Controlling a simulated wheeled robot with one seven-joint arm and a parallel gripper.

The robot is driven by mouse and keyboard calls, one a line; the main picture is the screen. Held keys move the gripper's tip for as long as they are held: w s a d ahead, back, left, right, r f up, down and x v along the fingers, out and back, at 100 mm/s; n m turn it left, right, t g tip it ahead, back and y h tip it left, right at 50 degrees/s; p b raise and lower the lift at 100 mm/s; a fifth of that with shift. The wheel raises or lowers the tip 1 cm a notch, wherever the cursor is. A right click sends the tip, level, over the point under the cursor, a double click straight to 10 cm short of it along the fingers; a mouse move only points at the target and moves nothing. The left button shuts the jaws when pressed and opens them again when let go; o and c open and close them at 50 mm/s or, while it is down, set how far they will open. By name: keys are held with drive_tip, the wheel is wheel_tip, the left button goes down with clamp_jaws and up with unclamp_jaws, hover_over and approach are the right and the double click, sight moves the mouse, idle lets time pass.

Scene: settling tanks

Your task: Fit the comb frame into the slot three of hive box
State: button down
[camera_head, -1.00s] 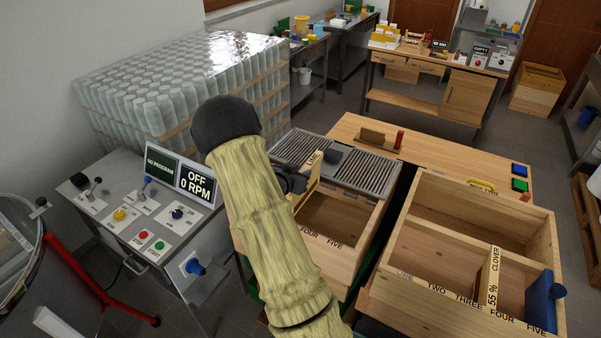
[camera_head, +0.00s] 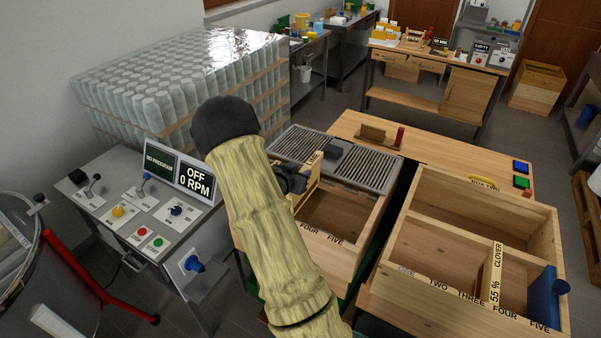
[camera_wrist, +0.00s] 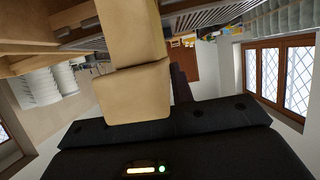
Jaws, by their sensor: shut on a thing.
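My gripper (camera_head: 297,182) is shut on a wooden comb frame marked LIME (camera_head: 313,172). The held frame stands at the left side of the opening of the near-left hive box (camera_head: 345,255); my arm hides its lower part, so I cannot tell how deep it sits. Labels FOUR and FIVE show on that box; the lower-numbered ones are hidden behind my arm. In the wrist view the held frame (camera_wrist: 128,60) is a tan block above the dark gripper body.
The right hive box (camera_head: 425,220) has labels ONE to FIVE. It holds a CLOVER 55 % frame (camera_head: 496,272) near labels THREE and FOUR, and a blue piece (camera_head: 541,296) by FIVE. A metal grid (camera_head: 360,170) lies behind the left box. A control desk (camera_head: 150,215) stands left.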

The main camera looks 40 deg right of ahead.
sight(301, 197)
drive_tip(key=shift+f+b, duration=4.4)
drive_tip(key=shift+f, duration=1)
idle(0.3)
drive_tip(key=c, duration=1.1)
unclamp_jaws()
drive_tip(key=shift+f, duration=0.1)
drive_tip(key=b+v, duration=0.2)
drive_tip(key=v, duration=1.5)
drive_tip(key=shift+s+a+b, duration=0.2)
drive_tip(key=shift+b, duration=0.1)
